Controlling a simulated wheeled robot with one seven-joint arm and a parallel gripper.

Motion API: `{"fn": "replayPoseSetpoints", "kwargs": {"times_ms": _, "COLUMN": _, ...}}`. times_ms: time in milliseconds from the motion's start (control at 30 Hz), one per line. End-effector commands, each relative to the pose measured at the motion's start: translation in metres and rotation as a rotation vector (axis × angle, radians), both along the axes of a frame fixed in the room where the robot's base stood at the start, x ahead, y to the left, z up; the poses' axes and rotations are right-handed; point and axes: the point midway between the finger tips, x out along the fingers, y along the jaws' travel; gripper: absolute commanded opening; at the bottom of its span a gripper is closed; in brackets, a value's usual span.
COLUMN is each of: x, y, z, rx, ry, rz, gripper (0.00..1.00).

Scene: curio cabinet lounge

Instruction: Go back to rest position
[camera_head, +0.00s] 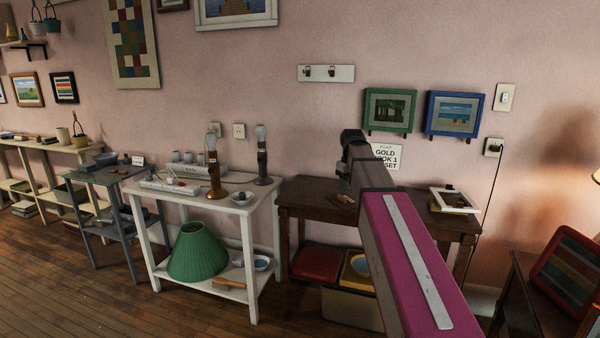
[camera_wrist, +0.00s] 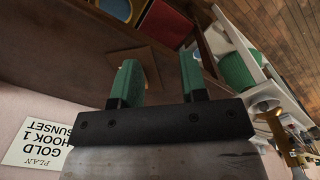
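My gripper (camera_wrist: 158,62) shows in the wrist view with its two green fingers apart and nothing held between them. In the head view it is mostly hidden behind my own wrist and magenta arm, over the dark brown table (camera_head: 308,198). A brown, flat wooden piece (camera_wrist: 148,52) lies on the dark surface beyond the fingers, apart from them as far as I can tell. A sign reading "PLAN GOLD HOOK 1 SUNSET" (camera_wrist: 37,142) is on the wall beside the gripper and is partly covered by my arm in the head view.
A white hook rail (camera_head: 325,73) is on the wall above. A green-framed picture (camera_head: 390,109) and a blue-framed picture (camera_head: 454,114) hang to its right. A white frame (camera_head: 455,200) lies on the dark table. A white table (camera_head: 232,206) with two lamp bases stands left.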

Motion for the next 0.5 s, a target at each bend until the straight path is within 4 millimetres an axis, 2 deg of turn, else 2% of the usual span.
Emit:
{"fn": "replayPoseSetpoints", "kwargs": {"times_ms": 267, "x": -0.013, "y": -0.001, "z": -0.032, "rx": 0.0, "ry": 0.001, "rz": -0.034, "gripper": 0.4}}
{"fn": "replayPoseSetpoints", "kwargs": {"times_ms": 500, "x": -0.031, "y": -0.002, "z": -0.074, "rx": 0.0, "ry": 0.002, "rz": -0.083, "gripper": 0.4}}
